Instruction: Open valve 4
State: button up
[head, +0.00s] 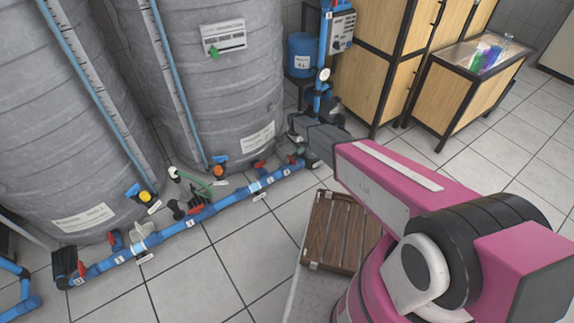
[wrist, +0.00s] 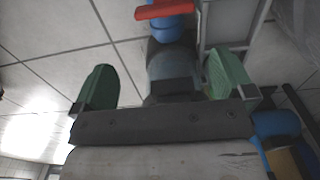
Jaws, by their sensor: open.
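A blue pipe (head: 225,202) runs along the floor in front of the tanks, with several red valve handles. One red handle (head: 259,165) is left of my gripper (head: 302,150), and another (head: 293,159) is close beside it. The small number labels on the pipe are too small to read, so I cannot tell which is valve 4. In the wrist view my gripper (wrist: 162,85) is open, its two green fingers apart on either side of a grey-blue pipe fitting (wrist: 172,65). A red handle (wrist: 165,11) lies beyond the fingertips. Whether the fingers touch anything is unclear.
Two large grey tanks (head: 215,90) stand behind the pipe. A wooden slatted crate (head: 332,236) is on the floor below my arm. A vertical blue pipe (head: 322,60) with a gauge rises behind the gripper. Open tiled floor (head: 200,275) lies in front of the pipe.

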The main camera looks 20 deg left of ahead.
aim_at(292, 158)
jog(key=shift+s+a+f, duration=0.15)
jog(key=shift+a+f, duration=0.45)
jog(key=shift+a, duration=0.1)
notch_tip(292, 158, down, 10)
jog(key=shift+f, duration=0.2)
jog(key=shift+c, duration=0.3)
jog(key=c, duration=0.5)
